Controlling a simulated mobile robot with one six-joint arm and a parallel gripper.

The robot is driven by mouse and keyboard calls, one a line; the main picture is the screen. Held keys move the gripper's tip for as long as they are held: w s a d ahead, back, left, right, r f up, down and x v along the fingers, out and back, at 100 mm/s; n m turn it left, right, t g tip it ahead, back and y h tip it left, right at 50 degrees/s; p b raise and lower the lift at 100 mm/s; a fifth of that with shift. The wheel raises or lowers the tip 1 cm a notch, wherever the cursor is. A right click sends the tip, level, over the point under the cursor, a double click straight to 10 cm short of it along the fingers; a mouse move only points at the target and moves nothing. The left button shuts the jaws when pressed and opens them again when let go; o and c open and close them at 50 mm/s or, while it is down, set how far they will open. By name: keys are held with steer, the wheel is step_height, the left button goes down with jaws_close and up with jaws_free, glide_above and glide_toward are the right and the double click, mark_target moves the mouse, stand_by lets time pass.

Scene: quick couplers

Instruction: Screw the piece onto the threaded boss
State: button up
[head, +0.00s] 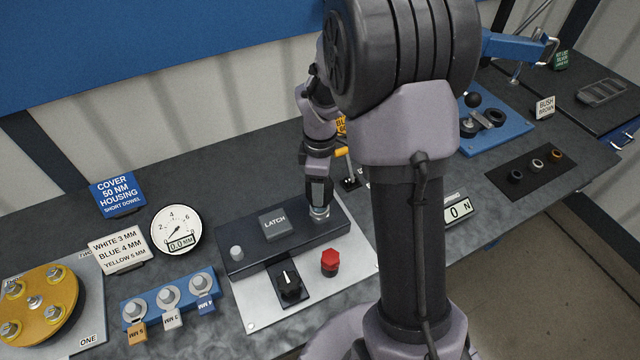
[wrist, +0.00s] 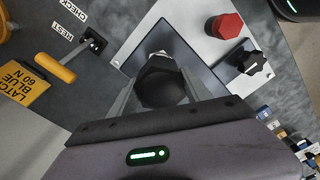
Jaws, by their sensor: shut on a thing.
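My gripper (head: 319,208) points down over the right end of the dark block (head: 338,228) on the light plate. In the wrist view its two fingers (wrist: 160,92) are closed on a dark, faceted round piece (wrist: 162,82). A small pale round stud (head: 236,253) stands at the left end of the same block.
A raised LATCH square (head: 274,224) is left of my gripper. A red knob (head: 330,262) and a black dial knob (head: 289,283) stand in front. A yellow-handled lever (wrist: 54,67) is close by. A gauge (head: 176,230) and blue rack (head: 166,298) are left.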

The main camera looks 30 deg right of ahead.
steer(key=shift+f+b, duration=1.2)
steer(key=shift+f, duration=0.55)
